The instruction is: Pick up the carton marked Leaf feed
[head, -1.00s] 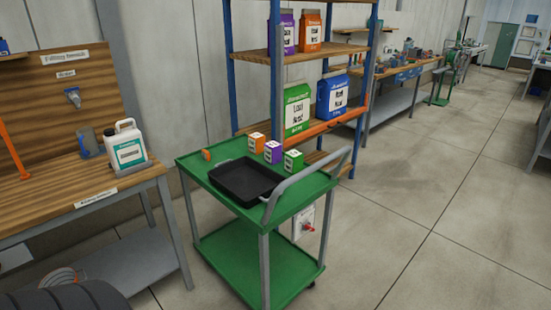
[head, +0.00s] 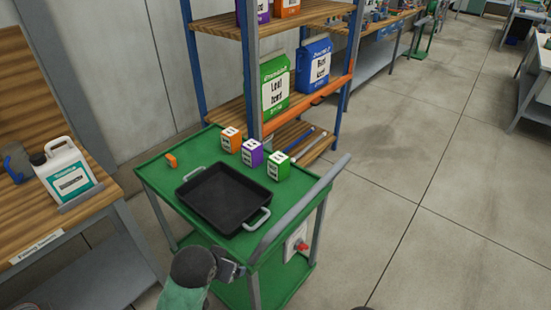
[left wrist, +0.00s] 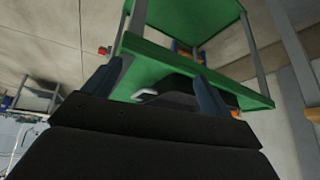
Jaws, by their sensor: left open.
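The green carton marked Leaf feed (head: 275,86) stands upright on the middle board of the blue-framed shelf, left of a blue carton (head: 313,64). A shelf post stands at its left side. My left gripper (head: 232,266) is low in the head view, in front of the green cart's near edge, well apart from the carton. In the left wrist view my left gripper (left wrist: 157,70) shows two spread dark fingers with nothing between them. The carton cannot be made out in that view. My right gripper is not in view.
The green cart (head: 160,190) stands before the shelf. It carries a black tray (head: 226,198), orange, purple and green small boxes (head: 252,153) and a raised grey handle (head: 300,210). A workbench with a white jug (head: 66,172) is at left. Open floor (head: 430,200) lies right.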

